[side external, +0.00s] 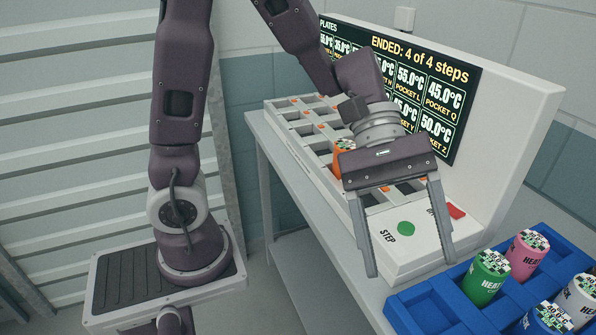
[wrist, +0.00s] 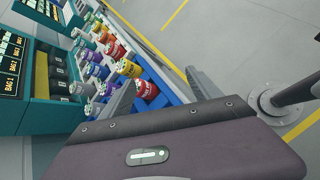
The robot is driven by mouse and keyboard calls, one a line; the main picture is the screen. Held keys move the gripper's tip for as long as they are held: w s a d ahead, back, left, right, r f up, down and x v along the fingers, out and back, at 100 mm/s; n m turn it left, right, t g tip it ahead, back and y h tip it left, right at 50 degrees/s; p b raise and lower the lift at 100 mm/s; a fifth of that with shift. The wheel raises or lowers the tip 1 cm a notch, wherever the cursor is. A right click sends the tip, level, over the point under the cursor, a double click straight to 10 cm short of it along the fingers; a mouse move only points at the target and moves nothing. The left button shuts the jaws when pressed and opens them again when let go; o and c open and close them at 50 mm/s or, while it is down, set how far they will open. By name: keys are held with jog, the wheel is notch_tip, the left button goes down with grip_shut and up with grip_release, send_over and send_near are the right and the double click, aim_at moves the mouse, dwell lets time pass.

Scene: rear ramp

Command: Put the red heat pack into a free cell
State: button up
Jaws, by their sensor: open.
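My gripper (side external: 408,264) is open and empty in the side external view, its fingers pointing down over the front end of the white cell unit (side external: 400,262). The wrist view also shows the spread fingers (wrist: 160,79). There a red pack (wrist: 147,90) appears between and beyond the fingertips, not gripped. Another red pack (wrist: 115,51) stands farther up the same row; I cannot tell which is the task's pack. No red pack shows in the side external view. The unit has rows of cells, some with orange inside; an orange pack (side external: 343,152) sits in one, partly behind my gripper.
A blue crate (side external: 432,310) at the lower right holds several packs, including green (side external: 487,278) and pink (side external: 527,255). The unit has a green STEP button (side external: 406,228), a red button (side external: 455,211) and a screen (side external: 455,85) reading "ENDED: 4 of 4 steps". A teal station (wrist: 45,85) stands left in the wrist view.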

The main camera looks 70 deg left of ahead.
jog(key=s+a+r+m+t+y, duration=0.1)
jog(key=s+a+m+t+y, duration=0.2)
jog(key=a, duration=0.5)
jog(key=s+a+r+m+t+y, duration=0.2)
jog(key=s+a+m+t+y, duration=0.2)
jog(key=s+a+m+y, duration=0.2)
jog(key=shift+s+a+m+y, duration=0.35)
jog(key=shift+a+m, duration=0.35)
jog(key=shift+a, duration=0.5)
